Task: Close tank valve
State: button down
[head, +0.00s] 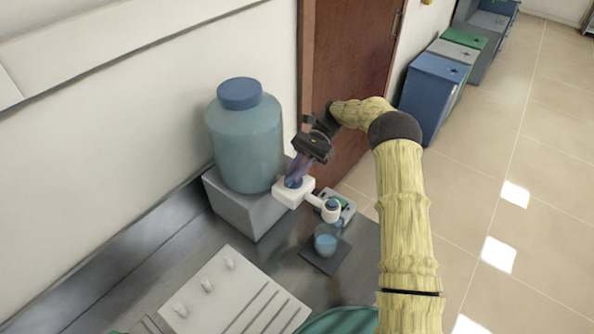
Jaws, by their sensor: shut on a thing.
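The tank (243,145) is a large translucent blue-grey jar with a blue lid. It stands on a grey block at the left of the head view. A white valve (283,195) juts from its lower right side, with a blue knob (291,184) on top and a white pipe leading to a spout (331,211). My gripper (296,172) points down at the valve, shut on the blue knob. The fingers hide part of the knob. Below the spout, a small beaker (325,243) with blue liquid stands on a dark flat pad.
The grey block (242,213) stands on a dark bench (140,290). A pale rack with pegs (225,300) lies in front. A small green-and-white device (347,208) sits behind the beaker. A brown door (345,60), bins (432,90) and open tiled floor lie beyond.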

jog(key=shift+r, duration=0.1)
jog(key=c, duration=1.4)
grip_release()
jog(key=shift+c, duration=0.2)
